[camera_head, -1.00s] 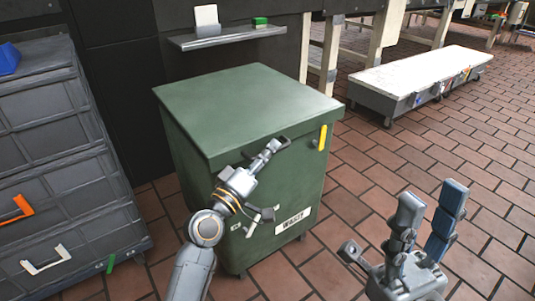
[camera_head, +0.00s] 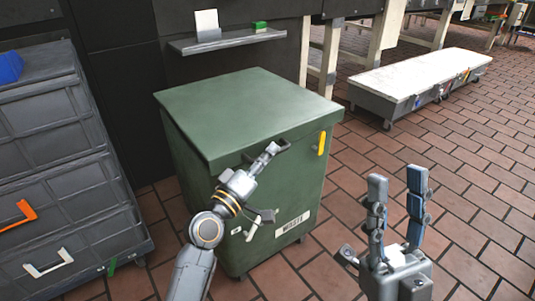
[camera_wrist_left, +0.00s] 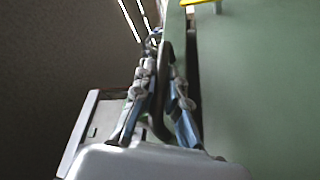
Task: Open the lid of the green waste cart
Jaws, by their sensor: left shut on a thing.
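The green waste cart (camera_head: 182,158) stands in the middle of the head view, with a white "WASTE" label (camera_head: 292,223) on its front. Its flat green lid (camera_head: 245,105) lies down on the body. My left gripper (camera_head: 274,147) is at the dark handle (camera_head: 285,144) on the lid's front edge. In the left wrist view the fingers (camera_wrist_left: 162,90) are shut on either side of the dark handle bar (camera_wrist_left: 165,60). My right gripper (camera_head: 397,185) is raised and empty to the right of the cart, its two fingers apart.
Grey drawers (camera_head: 60,180) stand close on the left. A small shelf (camera_head: 225,40) hangs on the dark wall behind the lid. A low white-topped trolley (camera_head: 425,75) is at the back right. The brick floor (camera_head: 470,170) at right is clear. A yellow piece (camera_head: 322,143) is on the cart's front.

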